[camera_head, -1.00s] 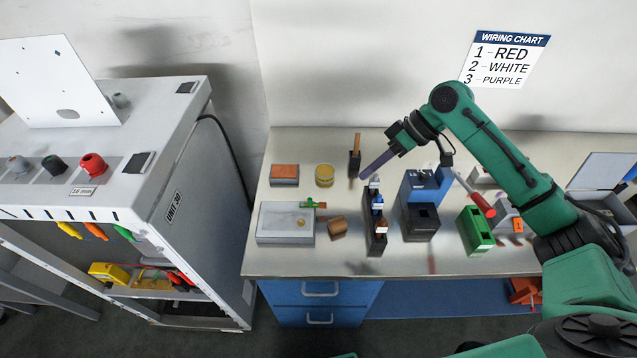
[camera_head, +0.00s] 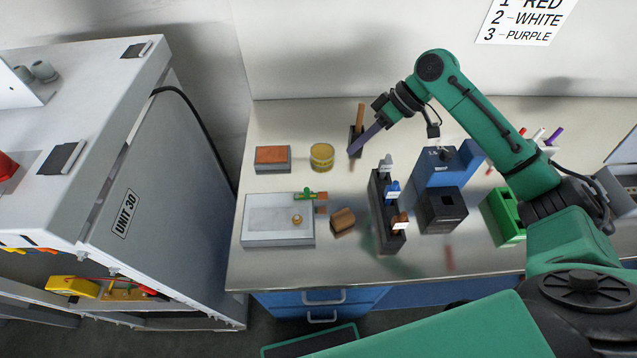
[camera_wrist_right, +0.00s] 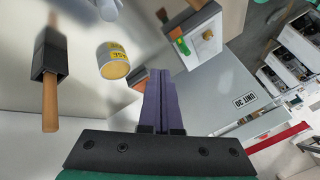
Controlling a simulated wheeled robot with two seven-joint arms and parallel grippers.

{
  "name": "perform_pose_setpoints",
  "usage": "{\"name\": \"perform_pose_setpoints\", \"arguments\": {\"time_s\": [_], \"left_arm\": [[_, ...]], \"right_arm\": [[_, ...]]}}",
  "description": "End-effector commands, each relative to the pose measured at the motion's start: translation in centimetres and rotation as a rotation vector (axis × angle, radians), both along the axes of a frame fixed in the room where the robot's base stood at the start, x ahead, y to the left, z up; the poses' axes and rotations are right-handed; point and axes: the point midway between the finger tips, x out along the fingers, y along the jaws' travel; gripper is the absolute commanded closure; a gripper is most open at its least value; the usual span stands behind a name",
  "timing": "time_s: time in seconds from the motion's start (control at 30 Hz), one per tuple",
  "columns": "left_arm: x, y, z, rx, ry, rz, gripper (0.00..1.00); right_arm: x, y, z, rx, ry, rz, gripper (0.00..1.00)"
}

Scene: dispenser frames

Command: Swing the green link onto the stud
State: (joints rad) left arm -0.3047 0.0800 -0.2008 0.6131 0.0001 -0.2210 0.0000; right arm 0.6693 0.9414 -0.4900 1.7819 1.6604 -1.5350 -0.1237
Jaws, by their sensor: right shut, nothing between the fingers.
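The green link (camera_head: 307,195) lies along the far right edge of a grey box (camera_head: 268,228) on the bench, beside a small orange-brown piece. A small brass stud (camera_head: 297,219) stands on top of the box, nearer me and apart from the link. The green link (camera_wrist_right: 183,46) and the stud (camera_wrist_right: 207,35) also show at upper right in the right wrist view. My right gripper (camera_head: 352,151) has long purple fingers, shut and empty, above the bench to the right of and beyond the link. Its fingers (camera_wrist_right: 160,100) point towards the box in the wrist view. My left gripper is out of view.
A yellow can (camera_head: 321,156), an orange-topped block (camera_head: 271,158) and a wooden-handled tool (camera_head: 360,118) in a dark holder stand behind the box. A grey cabinet (camera_head: 150,170) stands left.

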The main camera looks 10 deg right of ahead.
Motion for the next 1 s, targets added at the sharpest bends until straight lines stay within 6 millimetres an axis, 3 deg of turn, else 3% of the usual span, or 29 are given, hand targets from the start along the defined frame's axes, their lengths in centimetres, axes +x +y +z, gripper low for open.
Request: {"name": "perform_pose_setpoints", "arguments": {"time_s": [0.13, 0.37, 0.77, 1.0], "left_arm": [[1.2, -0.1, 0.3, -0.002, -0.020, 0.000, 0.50], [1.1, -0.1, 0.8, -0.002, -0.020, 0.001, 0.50], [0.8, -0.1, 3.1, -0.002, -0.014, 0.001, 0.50], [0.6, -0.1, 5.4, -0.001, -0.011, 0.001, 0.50]], "right_arm": [[0.0, 0.0, 0.2, 0.000, 0.000, 0.000, 1.00], [0.0, 1.0, -0.9, 0.001, 0.003, 0.002, 1.00], [0.4, 6.1, -7.6, 0.002, 0.003, 0.001, 1.00], [-1.5, 9.0, -7.6, -0.001, -0.001, 0.002, 1.00]]}}
